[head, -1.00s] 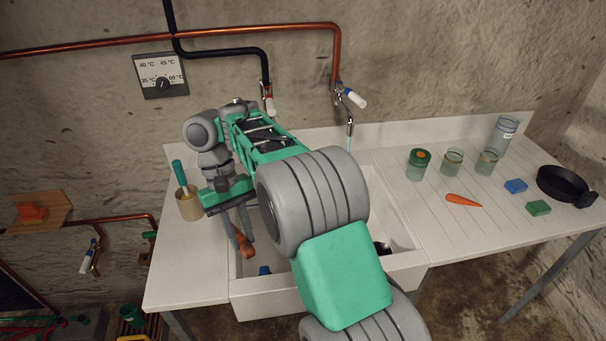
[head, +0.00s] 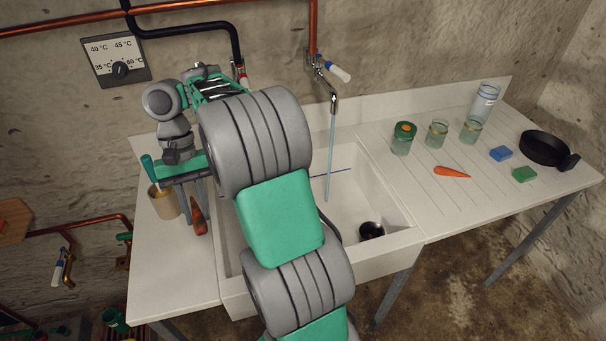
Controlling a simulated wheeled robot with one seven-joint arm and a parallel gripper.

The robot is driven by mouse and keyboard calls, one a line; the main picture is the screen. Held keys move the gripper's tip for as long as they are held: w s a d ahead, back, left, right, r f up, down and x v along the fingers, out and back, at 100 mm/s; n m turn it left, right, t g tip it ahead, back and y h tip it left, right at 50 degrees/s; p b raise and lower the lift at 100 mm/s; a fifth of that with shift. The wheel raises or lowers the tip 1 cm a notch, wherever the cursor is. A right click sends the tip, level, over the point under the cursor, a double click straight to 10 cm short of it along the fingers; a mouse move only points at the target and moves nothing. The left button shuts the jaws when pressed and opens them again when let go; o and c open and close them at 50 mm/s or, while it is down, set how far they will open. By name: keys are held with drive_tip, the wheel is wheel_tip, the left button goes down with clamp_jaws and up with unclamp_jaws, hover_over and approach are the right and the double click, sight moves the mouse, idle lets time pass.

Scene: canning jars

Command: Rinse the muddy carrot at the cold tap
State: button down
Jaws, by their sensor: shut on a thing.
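The brownish, dull muddy carrot (head: 198,216) hangs from my gripper (head: 195,200), which is shut on it. In the head view it shows by the sink's left rim, just right of the tan pot; its height above the counter is hard to tell. The tap on the copper pipe (head: 333,92) is running, and a thin water stream (head: 330,150) falls into the white sink (head: 385,200). The carrot is well left of the stream. A second tap (head: 241,72) hangs on the black pipe, partly behind my arm; I cannot tell whether it runs. My arm covers the sink's left part.
The tan pot (head: 163,203) holds a green-handled tool. On the right drainboard are a clean orange carrot (head: 452,171), several jars (head: 437,133), a blue block (head: 501,153), a green block (head: 524,174) and a black pan (head: 545,148). The sink's right half is clear around the drain (head: 371,230).

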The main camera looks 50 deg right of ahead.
drive_tip(key=s+d+m+t+h+b, duration=0.2)
drive_tip(key=s+d+m+t+b, duration=0.3)
drive_tip(key=d+m, duration=0.65)
drive_tip(key=s+d+m+t+h+b, duration=0.1)
drive_tip(key=s+d+m+t+b, duration=0.35)
drive_tip(key=d+m, duration=0.7)
drive_tip(key=w+d+f+n, duration=0.1)
drive_tip(key=w+d, duration=0.3)
drive_tip(key=d, duration=0.3)
drive_tip(key=w+d+f+n+p, duration=0.1)
drive_tip(key=w+d+f, duration=0.1)
drive_tip(key=d, duration=0.4)
drive_tip(key=shift+w+d+n, duration=0.3)
drive_tip(key=shift+w+d, duration=0.1)
drive_tip(key=shift+w, duration=0.5)
